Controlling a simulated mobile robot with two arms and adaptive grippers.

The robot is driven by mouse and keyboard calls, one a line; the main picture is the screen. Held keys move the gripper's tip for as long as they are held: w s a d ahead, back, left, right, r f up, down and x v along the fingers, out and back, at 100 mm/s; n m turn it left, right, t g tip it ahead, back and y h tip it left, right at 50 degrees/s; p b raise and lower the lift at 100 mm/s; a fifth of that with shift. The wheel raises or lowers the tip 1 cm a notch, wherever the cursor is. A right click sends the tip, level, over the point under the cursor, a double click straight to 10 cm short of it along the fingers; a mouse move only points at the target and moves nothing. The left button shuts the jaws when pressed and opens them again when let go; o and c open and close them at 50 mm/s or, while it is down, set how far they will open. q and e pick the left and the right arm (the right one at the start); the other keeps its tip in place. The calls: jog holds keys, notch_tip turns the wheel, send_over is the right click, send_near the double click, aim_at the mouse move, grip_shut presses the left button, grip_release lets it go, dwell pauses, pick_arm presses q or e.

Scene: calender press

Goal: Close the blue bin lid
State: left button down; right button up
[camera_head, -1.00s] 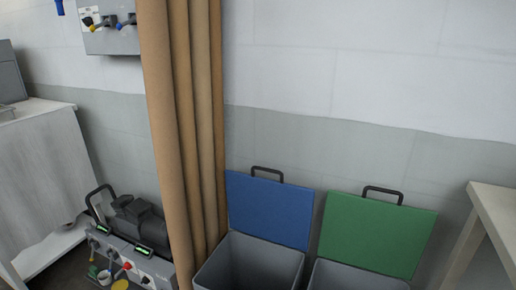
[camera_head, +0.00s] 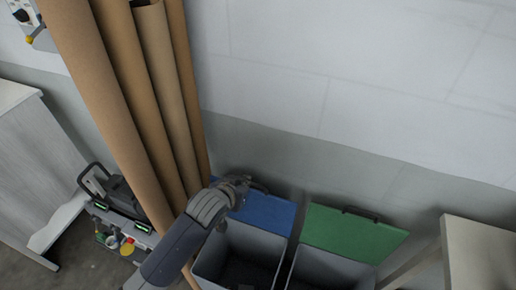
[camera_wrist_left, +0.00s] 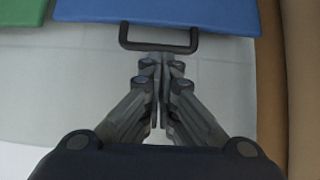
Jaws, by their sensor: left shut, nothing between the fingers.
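The blue bin lid (camera_head: 265,212) stands open, raised at the back of a grey bin (camera_head: 240,257) in the head view. Its dark handle is on the lid's top edge, partly hidden by my gripper. In the left wrist view the blue lid (camera_wrist_left: 155,12) is at the top, with its black handle (camera_wrist_left: 158,47) just ahead of my fingertips. My left gripper (camera_wrist_left: 161,65) is shut and empty, close to the handle; I cannot tell whether they touch. In the head view my left gripper (camera_head: 240,184) is at the lid's upper left. My right gripper is not in view.
A green lid (camera_head: 350,234) stands open on a second grey bin (camera_head: 325,268) to the right. Tall brown rolls (camera_head: 140,90) lean close on the left. A pale table (camera_head: 482,250) is at the right, and a grey wall is behind.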

pick_arm(q)
notch_tip(320, 180, up, 4)
jog(key=w+d+p, duration=0.1)
jog(key=w, duration=0.1)
jog(key=d+x, duration=0.1)
jog(key=x, duration=0.9)
jog(key=shift+t, duration=0.3)
jog(key=s+p, duration=0.1)
jog(key=s+a+p, duration=0.2)
jog(key=shift+s+f, duration=0.1)
jog(key=shift+s, duration=0.3)
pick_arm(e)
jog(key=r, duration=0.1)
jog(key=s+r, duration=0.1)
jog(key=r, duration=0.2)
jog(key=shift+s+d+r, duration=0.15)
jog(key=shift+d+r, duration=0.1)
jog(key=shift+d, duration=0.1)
pick_arm(q)
jog(key=shift+w+f, duration=0.1)
jog(key=shift+f, duration=0.05)
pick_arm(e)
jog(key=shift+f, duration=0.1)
